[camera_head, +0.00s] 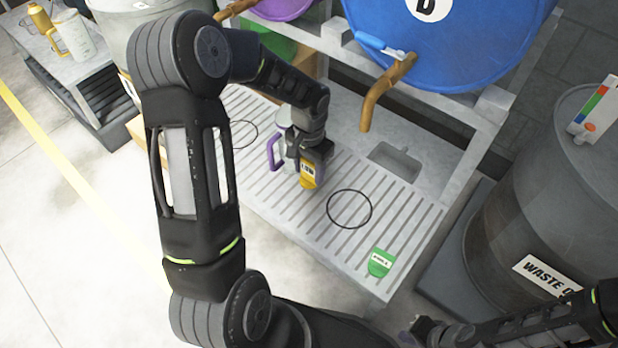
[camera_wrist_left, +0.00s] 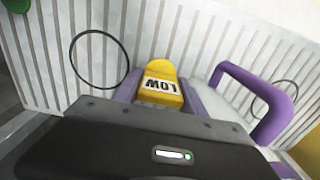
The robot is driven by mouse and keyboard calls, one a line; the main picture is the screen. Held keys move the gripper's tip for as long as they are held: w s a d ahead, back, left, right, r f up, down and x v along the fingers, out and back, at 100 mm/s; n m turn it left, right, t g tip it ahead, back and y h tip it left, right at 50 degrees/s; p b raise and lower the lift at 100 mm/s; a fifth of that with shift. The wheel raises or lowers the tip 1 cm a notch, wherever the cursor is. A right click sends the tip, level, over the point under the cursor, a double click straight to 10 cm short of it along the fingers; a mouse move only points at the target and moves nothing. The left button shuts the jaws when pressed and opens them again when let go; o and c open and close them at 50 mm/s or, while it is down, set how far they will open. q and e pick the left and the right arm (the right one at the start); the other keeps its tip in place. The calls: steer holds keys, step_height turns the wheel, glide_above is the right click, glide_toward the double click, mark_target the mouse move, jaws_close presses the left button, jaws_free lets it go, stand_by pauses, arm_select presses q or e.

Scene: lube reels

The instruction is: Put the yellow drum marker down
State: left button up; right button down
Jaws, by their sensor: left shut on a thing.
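A jug with a purple handle (camera_head: 272,153) stands right beside my left gripper. A green marker (camera_head: 381,262) lies at the front of the slatted bench (camera_head: 408,222). A black ring (camera_head: 349,208) is empty. A blue drum (camera_head: 455,45) with a tap (camera_head: 385,95) overhangs behind.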

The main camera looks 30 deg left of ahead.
mark_target(309, 180)
arm_select(q)
steer(key=shift+f+b, duration=0.5)
steer(key=shift+f, duration=1.35)
steer(key=shift+f, duration=0.15)
steer(key=o, duration=1.3)
steer(key=shift+r, duration=0.55)
step_height(309, 180, up, 11)
steer(key=p, duration=0.3)
steer(key=shift+r, duration=0.1)
